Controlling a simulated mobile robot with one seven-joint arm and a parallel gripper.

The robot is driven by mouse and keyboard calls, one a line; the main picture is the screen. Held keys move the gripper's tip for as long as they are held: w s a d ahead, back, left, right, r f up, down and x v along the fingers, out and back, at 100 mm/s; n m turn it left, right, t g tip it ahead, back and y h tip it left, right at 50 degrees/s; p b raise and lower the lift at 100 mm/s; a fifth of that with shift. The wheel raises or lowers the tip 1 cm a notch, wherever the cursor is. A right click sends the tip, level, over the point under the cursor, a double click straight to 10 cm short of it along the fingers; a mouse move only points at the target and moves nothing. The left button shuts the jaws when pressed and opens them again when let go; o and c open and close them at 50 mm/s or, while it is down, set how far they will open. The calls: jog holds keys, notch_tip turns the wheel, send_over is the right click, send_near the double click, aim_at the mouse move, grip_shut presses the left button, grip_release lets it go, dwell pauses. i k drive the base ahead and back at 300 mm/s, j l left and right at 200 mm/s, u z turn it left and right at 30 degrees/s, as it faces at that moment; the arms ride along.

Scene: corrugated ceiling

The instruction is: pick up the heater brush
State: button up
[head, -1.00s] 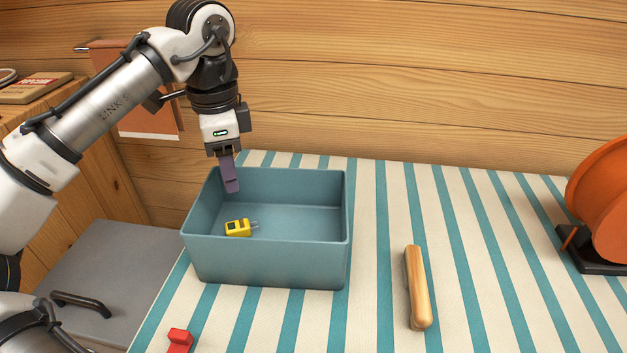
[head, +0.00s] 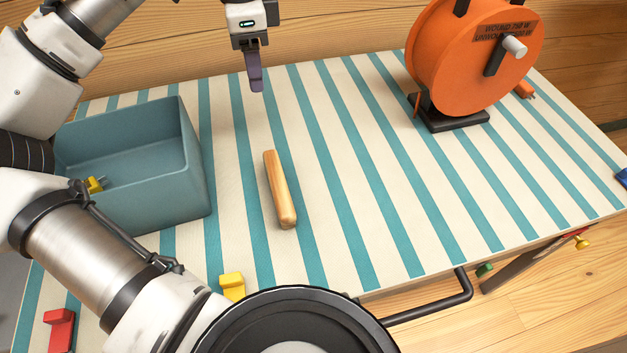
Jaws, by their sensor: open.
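The likely heater brush (head: 280,190) is a long, light wooden piece with a rounded end. It lies on the striped cloth right of the blue-grey bin, its length running roughly from back to front. Any bristles are hidden. My gripper (head: 256,80) points down with purple fingers, above the cloth beyond the far end of the brush. It is open and apart from the brush, with nothing seen in it. The gap between the fingers is hard to see from this side.
An orange cable reel (head: 455,60) stands at the back right. A yellow block (head: 232,287) and a red block (head: 60,328) lie near the front. The cloth around the brush is clear.

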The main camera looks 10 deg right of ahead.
aim_at(286, 213)
jog(key=k+l+u, duration=0.1)
jog(key=k, duration=0.35)
jog(key=k+l+u, duration=0.1)
jog(key=k, duration=0.35)
jog(key=l, duration=0.1)
